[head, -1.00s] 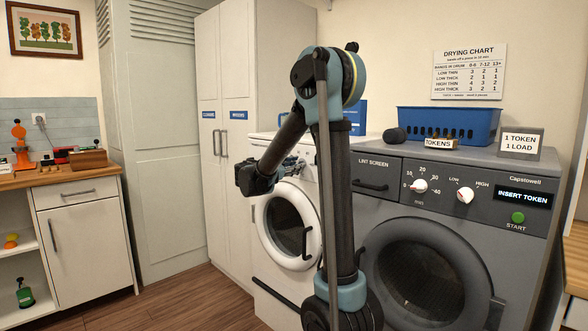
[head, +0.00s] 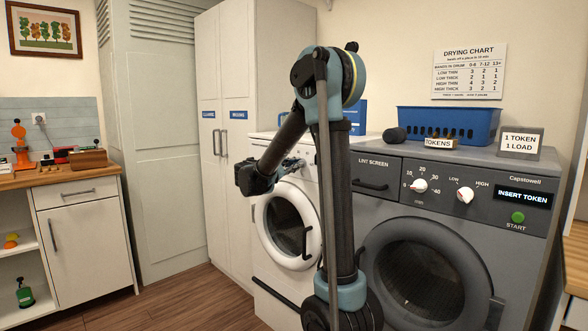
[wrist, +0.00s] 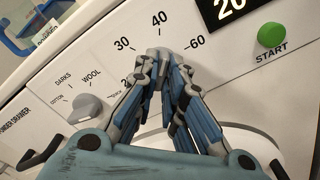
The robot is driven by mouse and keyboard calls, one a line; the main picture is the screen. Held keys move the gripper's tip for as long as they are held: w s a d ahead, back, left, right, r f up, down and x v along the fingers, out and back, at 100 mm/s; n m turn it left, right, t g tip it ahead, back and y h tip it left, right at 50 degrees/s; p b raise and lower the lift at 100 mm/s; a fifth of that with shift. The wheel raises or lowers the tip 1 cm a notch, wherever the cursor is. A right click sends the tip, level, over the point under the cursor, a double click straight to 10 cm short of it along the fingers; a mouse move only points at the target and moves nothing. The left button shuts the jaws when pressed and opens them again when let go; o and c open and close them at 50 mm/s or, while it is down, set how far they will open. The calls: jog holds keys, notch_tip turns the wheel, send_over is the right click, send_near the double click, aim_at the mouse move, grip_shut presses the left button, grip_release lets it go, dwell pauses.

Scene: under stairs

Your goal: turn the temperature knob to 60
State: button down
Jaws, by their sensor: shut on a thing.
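The temperature knob sits on the white washer's front panel (wrist: 80,62), within a ring of marks. In the wrist view, 30 is at its upper left, 40 above and 60 at its upper right. My gripper (wrist: 163,62) is shut on the knob, and its fingers hide nearly all of it. I cannot tell which mark its pointer faces. In the head view my gripper (head: 294,163) reaches the panel of the white washer (head: 262,207), and the knob is too small and covered to make out.
A grey programme knob (wrist: 87,107) is left of my fingers. A green start button (wrist: 271,35) and a dark display (wrist: 232,8) are to the right. A grey dryer (head: 455,235) stands right of the washer, with a blue basket (head: 450,122) on top.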

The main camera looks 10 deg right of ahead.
jog(key=m, duration=0.8)
jog(key=shift+s+f+m, duration=0.1)
jog(key=shift+s+m, duration=0.1)
jog(key=shift+m, duration=0.2)
dwell(0.4)
jog(key=c, duration=1.7)
grip_release()
jog(key=shift+d, duration=0.1)
jog(key=shift+w, duration=0.1)
jog(key=v, duration=1.2)
